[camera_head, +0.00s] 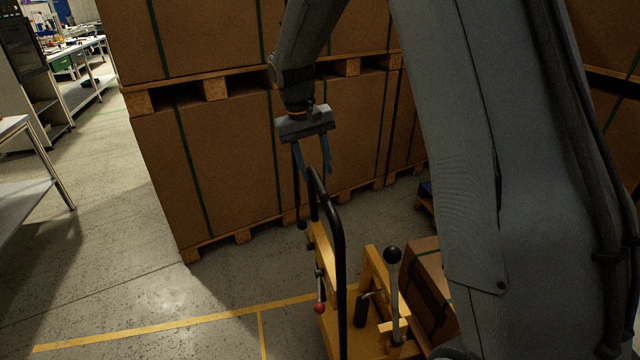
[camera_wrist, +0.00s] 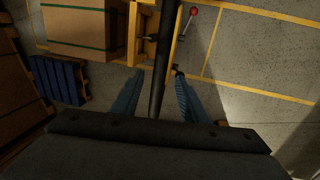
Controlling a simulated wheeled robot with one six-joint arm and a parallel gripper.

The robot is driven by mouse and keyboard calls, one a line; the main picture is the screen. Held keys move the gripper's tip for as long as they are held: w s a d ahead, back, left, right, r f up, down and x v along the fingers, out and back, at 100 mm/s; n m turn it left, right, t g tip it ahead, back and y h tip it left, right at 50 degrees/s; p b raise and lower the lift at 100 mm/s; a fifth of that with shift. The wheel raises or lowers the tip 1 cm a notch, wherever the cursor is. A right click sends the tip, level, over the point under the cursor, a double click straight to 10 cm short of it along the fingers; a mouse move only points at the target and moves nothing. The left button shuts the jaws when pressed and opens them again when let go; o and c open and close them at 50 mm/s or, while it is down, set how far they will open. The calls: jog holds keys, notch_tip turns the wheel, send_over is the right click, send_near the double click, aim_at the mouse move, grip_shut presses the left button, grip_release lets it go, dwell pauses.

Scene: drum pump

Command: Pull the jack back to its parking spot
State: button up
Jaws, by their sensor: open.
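The yellow jack (camera_head: 372,267) stands on the floor at the bottom middle of the head view, with a black loop handle, a black-knobbed lever (camera_head: 393,285) and a red-knobbed lever (camera_head: 319,290). In the wrist view the handle (camera_wrist: 163,62) runs between the two blue fingers (camera_wrist: 155,92), with a gap on each side. The fingers do not appear to press on it. My arm hides part of the jack's right side.
Strapped cartons on pallets (camera_head: 240,150) form a wall behind the jack. A carton (camera_head: 428,285) sits beside the jack, near a blue pallet (camera_wrist: 55,80). Yellow floor lines (camera_head: 180,325) and open floor lie to the left. Workbenches (camera_head: 25,170) stand farther left.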

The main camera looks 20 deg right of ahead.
aim_at(320, 187)
jog(key=shift+d+f+p, duration=0.2)
jog(key=shift+f+p, duration=0.05)
jog(key=shift+f, duration=0.75)
jog(key=shift+d+f+p, duration=0.15)
jog(key=shift+f+p, duration=0.05)
jog(key=shift+f, duration=0.75)
jog(key=shift+d+f+p, duration=0.2)
jog(key=shift+f+p, duration=0.05)
jog(key=shift+f, duration=0.75)
grip_shut()
